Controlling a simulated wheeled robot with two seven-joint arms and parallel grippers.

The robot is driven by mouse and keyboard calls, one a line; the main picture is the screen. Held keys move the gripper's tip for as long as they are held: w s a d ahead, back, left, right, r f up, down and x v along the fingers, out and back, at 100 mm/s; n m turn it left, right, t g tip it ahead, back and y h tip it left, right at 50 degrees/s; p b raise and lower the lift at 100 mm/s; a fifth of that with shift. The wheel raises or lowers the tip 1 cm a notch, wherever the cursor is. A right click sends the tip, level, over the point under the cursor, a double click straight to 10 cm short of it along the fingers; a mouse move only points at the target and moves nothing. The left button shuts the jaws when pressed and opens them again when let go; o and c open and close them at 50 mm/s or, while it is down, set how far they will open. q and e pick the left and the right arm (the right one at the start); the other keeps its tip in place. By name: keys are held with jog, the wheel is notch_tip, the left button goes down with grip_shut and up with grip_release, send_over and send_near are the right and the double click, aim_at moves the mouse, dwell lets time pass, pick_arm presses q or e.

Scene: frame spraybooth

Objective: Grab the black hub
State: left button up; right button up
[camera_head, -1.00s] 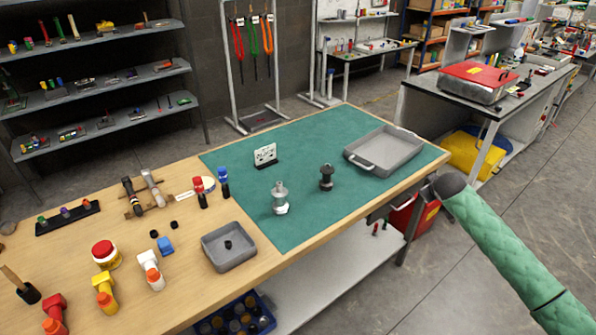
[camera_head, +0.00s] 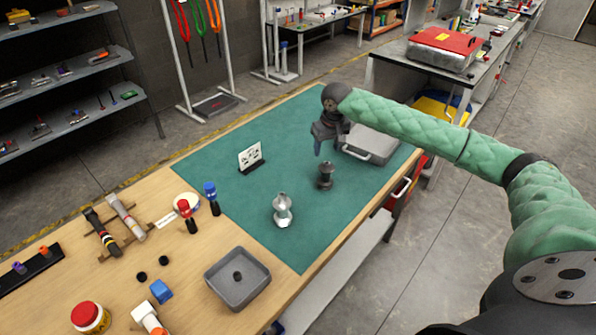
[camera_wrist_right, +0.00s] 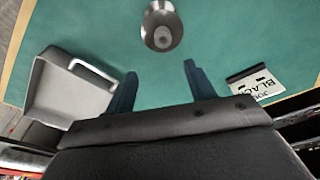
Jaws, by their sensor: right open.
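The black hub (camera_head: 325,177) stands upright on the green mat (camera_head: 240,210), right of the silver hub (camera_head: 283,210) in the head view. My right gripper (camera_head: 326,147) is open and empty, pointing down above and just behind the black hub, apart from it. In the right wrist view the open fingers (camera_wrist_right: 160,82) show below a hub (camera_wrist_right: 161,28), seen from above; it looks grey and shiny there, and its place between tray and card fits the black hub. My left gripper is not in view.
A grey handled tray (camera_head: 372,143) is right of the gripper, partly behind my arm. A small grey bin (camera_head: 238,279) holding a dark piece sits near the front edge. Tools and bottles occupy the wooden left part. The mat between card and hubs is clear.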

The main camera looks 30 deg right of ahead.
aim_at(327, 167)
jog(key=shift+s+a+m+g, duration=0.2)
jog(key=shift+a+m+g, duration=0.1)
jog(key=shift+a+g, duration=0.3)
jog(key=shift+s+a+f+m, duration=0.15)
jog(key=shift+s+a+m, duration=0.15)
jog(key=shift+m, duration=0.1)
jog(key=shift+s+d+m+g, duration=0.15)
jog(key=shift+s+m+g, duration=0.15)
jog(key=shift+s, duration=0.1)
jog(key=shift+s+d+r+m, duration=0.2)
jog(key=shift+s+d+m, duration=0.05)
jog(key=shift+s+m, duration=0.2)
jog(key=shift+w+a+f, duration=0.15)
jog(key=shift+w+f, duration=0.05)
jog(key=shift+f, duration=0.3)
jog(key=shift+f+p, duration=0.5)
jog(key=shift+f, duration=0.25)
jog(key=shift+s+f+p, duration=0.1)
jog(key=shift+f+p, duration=0.2)
jog(key=shift+f, duration=0.35)
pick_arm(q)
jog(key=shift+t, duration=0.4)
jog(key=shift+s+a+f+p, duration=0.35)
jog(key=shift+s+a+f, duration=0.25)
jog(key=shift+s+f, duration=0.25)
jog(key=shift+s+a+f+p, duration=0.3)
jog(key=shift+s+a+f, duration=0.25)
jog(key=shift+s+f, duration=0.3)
pick_arm(e)
jog(key=shift+f, duration=2.1)
